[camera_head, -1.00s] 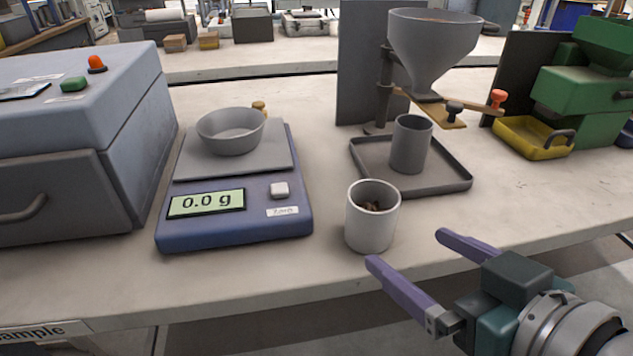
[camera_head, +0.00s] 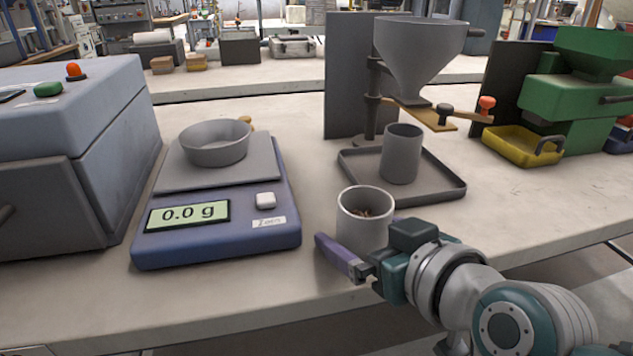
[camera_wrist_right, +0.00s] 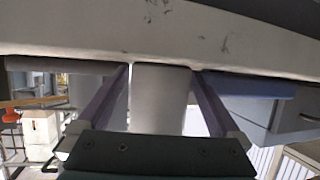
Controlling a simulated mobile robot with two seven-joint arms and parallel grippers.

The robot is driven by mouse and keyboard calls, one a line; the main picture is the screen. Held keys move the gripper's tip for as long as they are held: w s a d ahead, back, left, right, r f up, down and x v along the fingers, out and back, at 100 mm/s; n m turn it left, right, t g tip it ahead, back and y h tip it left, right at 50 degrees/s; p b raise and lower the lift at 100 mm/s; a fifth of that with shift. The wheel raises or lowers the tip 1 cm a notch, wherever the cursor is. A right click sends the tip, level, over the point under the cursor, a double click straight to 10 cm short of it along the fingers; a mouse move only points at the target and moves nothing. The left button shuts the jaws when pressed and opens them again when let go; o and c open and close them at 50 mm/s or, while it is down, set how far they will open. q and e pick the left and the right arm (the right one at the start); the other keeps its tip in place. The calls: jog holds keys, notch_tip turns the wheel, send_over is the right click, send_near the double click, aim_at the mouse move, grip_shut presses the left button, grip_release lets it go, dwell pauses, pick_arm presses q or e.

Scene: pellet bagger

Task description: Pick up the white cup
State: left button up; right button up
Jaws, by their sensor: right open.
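The white cup (camera_head: 362,228) stands upright near the front edge of the bench, with some brown pellets inside. My right gripper (camera_head: 358,240) is open at the cup. One purple finger shows at the cup's front left; the other is mostly hidden behind the cup and the gripper body. In the right wrist view the cup (camera_wrist_right: 160,100) stands between the two spread fingers of the gripper (camera_wrist_right: 161,72), with a gap visible on each side. My left gripper is not in view.
A blue scale (camera_head: 215,240) reading 0.0 g, with a grey bowl (camera_head: 215,150) on it, is left of the cup. Behind the cup, a tray (camera_head: 440,190) holds a grey cylinder (camera_head: 402,155) under a funnel (camera_head: 425,60). A yellow tray (camera_head: 515,150) is at right.

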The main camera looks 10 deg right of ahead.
jog(key=c, duration=1.3)
jog(key=shift+c, duration=0.2)
jog(key=shift+r, duration=0.1)
